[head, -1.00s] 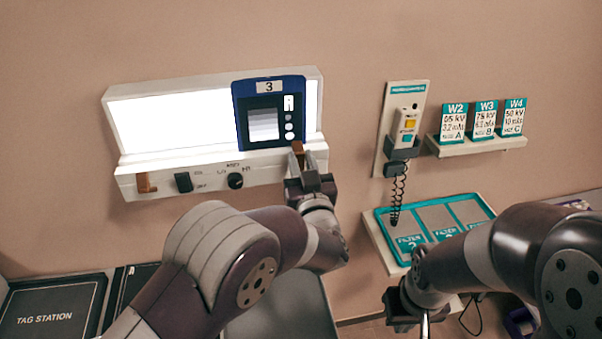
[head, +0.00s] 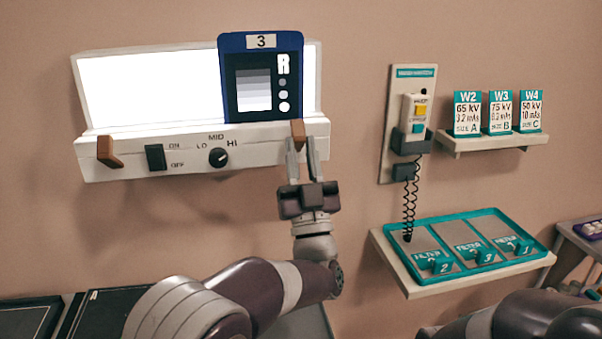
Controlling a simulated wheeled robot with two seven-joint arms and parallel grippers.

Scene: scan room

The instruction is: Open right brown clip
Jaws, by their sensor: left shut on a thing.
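The right brown clip (head: 298,129) is on the front ledge of the white light box (head: 200,155), near its right end. It stands about upright, below the blue film card marked 3 (head: 261,112). My left gripper (head: 302,147) reaches up from below, its fingertips at the clip's lower part, and is shut on it.
A switch (head: 155,157) and a knob (head: 218,157) are on the ledge. To the right are a hand switch (head: 412,118) with a coiled cord, a shelf (head: 490,143) of W cards and a teal filter tray (head: 470,243). The wall between is clear.

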